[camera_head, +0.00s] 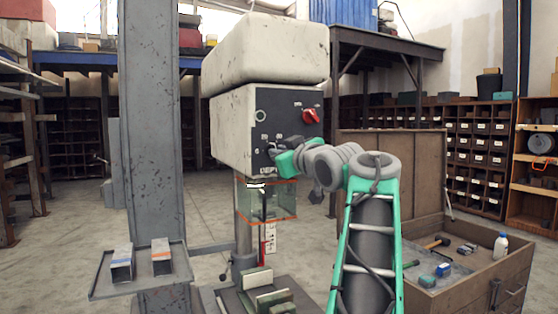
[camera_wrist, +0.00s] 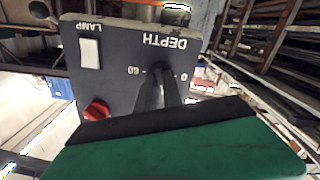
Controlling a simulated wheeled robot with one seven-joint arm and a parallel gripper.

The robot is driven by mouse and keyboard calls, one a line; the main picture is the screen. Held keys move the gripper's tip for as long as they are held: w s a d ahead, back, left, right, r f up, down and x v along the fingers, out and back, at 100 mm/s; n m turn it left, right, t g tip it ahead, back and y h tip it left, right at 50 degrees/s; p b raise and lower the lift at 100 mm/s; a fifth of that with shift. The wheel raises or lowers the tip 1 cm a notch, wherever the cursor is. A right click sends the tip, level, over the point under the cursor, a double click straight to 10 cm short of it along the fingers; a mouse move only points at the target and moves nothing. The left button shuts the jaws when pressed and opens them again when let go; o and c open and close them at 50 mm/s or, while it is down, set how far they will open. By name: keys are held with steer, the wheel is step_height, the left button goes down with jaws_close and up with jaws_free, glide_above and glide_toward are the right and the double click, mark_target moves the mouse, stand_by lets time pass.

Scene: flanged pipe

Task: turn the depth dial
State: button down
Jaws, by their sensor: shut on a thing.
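A dark control panel (camera_head: 285,103) is on the front of the pale machine head (camera_head: 231,130). In the wrist view the panel (camera_wrist: 118,62) appears upside down, with the label DEPTH (camera_wrist: 165,41) and scale marks 60 and 0. My gripper (camera_head: 272,152) is at the lower part of the panel, just above the DEPTH lettering. In the wrist view its dark fingers (camera_wrist: 158,76) reach in between the 60 and 0 marks and are shut on the depth dial. The fingers hide most of the dial, so its pointer cannot be read.
A red knob (camera_head: 312,115) is at the panel's upper right; a white lamp switch (camera_wrist: 90,53) shows in the wrist view. A clear guard with orange edges (camera_head: 284,205) hangs below the head. A side tray (camera_head: 106,283) and a wooden crate (camera_head: 478,297) stand either side.

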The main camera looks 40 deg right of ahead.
steer(key=shift+n, duration=0.7)
steer(key=shift+b, duration=0.35)
steer(key=c, duration=1.5)
jaws_free()
steer(key=b+v, duration=0.1)
steer(key=v, duration=0.6)
steer(key=shift+s+a, duration=0.15)
steer(key=shift+s, duration=0.2)
